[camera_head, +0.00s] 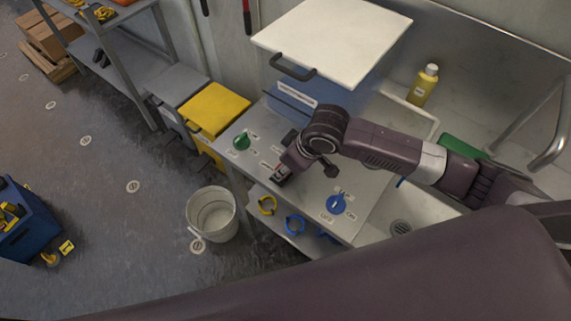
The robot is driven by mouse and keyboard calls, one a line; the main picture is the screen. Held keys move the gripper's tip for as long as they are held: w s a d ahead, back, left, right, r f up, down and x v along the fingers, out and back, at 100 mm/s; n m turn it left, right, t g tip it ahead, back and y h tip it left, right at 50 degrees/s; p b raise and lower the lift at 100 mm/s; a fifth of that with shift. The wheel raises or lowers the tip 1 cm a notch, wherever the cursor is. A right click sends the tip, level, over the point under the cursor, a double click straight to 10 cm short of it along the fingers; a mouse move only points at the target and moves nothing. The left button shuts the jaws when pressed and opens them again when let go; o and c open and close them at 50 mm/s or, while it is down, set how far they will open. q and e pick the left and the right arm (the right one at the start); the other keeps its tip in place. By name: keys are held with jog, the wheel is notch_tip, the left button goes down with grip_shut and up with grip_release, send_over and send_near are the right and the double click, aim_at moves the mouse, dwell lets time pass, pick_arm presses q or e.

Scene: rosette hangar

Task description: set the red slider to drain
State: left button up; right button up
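The control panel (310,205) is a grey worktop with a green knob (242,141) at its left and a blue knob (335,204) at its front right. Small white labels stand beside the controls. My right gripper (283,173) is low over the panel between the two knobs, its arm coming in from the right. A small reddish patch shows at its tip, where the red slider seems to be. The gripper hides most of the slider, so its setting cannot be read. Whether the fingers are shut on it cannot be told. My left gripper is not in view.
A white cover with a black handle (330,42) stands above the panel's back. A yellow bottle (423,85) is by the sink at right. A white bucket (212,214) stands on the floor. Yellow (268,206) and blue (295,224) rings hang below the panel's front edge.

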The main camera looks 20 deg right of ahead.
jog(key=o, duration=0.3)
jog(key=shift+o, duration=0.2)
jog(key=v, duration=1.2)
jog(key=shift+f, duration=0.1)
